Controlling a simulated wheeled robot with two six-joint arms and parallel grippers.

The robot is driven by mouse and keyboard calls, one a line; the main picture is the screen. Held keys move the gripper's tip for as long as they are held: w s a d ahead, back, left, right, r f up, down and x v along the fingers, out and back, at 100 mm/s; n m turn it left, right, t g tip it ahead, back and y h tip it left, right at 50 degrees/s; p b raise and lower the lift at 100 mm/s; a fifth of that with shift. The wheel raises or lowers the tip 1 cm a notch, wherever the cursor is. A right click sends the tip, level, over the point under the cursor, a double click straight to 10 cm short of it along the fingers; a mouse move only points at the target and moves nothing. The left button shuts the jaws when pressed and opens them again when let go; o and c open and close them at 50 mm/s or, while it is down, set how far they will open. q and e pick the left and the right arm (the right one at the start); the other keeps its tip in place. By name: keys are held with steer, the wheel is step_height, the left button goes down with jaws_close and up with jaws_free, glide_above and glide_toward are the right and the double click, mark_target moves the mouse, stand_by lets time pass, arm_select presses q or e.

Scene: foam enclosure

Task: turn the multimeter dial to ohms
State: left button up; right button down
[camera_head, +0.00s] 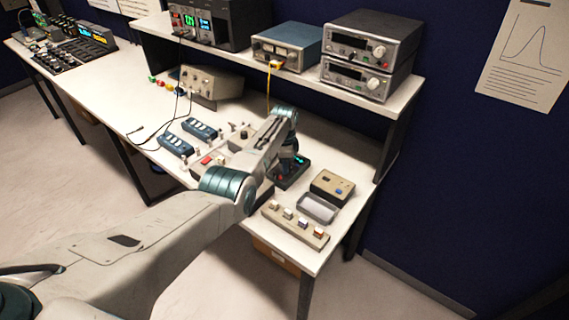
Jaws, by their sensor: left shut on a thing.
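My left arm reaches in from the lower left, across the bench. My left gripper (289,163) points down at a small dark device with teal and red marks, which looks like the multimeter (284,182). The gripper is shut on what seems to be the multimeter's dial. My own wrist and fingers cover the dial and most of the device's face, so the dial's setting cannot be read. My right gripper is not in view.
A tan box (332,186), a grey tray (318,208) and a button strip (295,226) sit right of the multimeter. Blue power strips (174,145) lie left. A raised shelf (300,77) with instruments stands behind. A yellow cable (268,88) hangs from it.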

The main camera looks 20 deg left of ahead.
arm_select(q)
steer(key=shift+w+r, duration=0.1)
steer(key=o, duration=1)
step_height(320, 180, up, 11)
steer(key=shift+f+b, duration=0.1)
steer(key=shift+b, duration=1.05)
